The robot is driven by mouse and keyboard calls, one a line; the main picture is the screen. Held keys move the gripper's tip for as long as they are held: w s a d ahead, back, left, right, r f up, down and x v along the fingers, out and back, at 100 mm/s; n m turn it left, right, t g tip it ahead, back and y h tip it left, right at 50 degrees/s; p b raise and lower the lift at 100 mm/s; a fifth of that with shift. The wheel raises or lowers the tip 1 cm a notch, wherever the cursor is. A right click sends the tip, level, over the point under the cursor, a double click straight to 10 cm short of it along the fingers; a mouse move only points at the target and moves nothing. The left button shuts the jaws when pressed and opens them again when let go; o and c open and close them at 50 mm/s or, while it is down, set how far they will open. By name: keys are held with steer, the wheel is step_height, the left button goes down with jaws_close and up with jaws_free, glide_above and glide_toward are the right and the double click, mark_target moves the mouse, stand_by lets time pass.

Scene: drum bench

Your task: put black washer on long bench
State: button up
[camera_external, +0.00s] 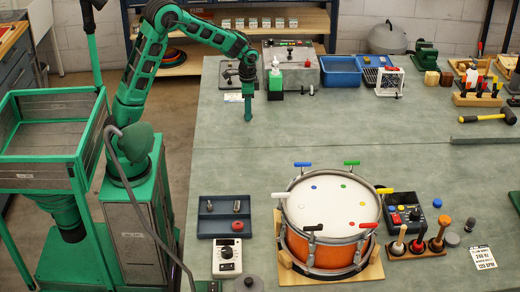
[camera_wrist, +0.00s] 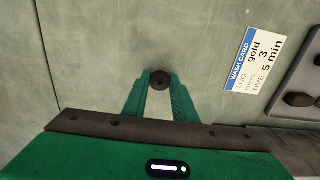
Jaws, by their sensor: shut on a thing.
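The black washer (camera_wrist: 160,80) is a small dark ring with a hole in its middle. It sits between the fingertips of my gripper (camera_wrist: 159,85) in the wrist view. My gripper is shut on it. In the external view my gripper (camera_external: 248,117) points straight down over the back left part of the long bench (camera_external: 330,125), which has a grey-green top. The washer is too small to make out there. I cannot tell whether it touches the bench top, which also fills much of the wrist view (camera_wrist: 90,60).
A wash card (camera_wrist: 256,60) and a grey plate with dark knobs (camera_wrist: 305,85) lie to the right in the wrist view. A green bottle (camera_external: 275,80) stands near my gripper. An orange drum (camera_external: 325,248) stands at the front. The bench middle is clear.

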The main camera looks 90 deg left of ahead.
steer(key=o, duration=1)
steer(key=shift+f, duration=0.1)
step_height(320, 180, up, 12)
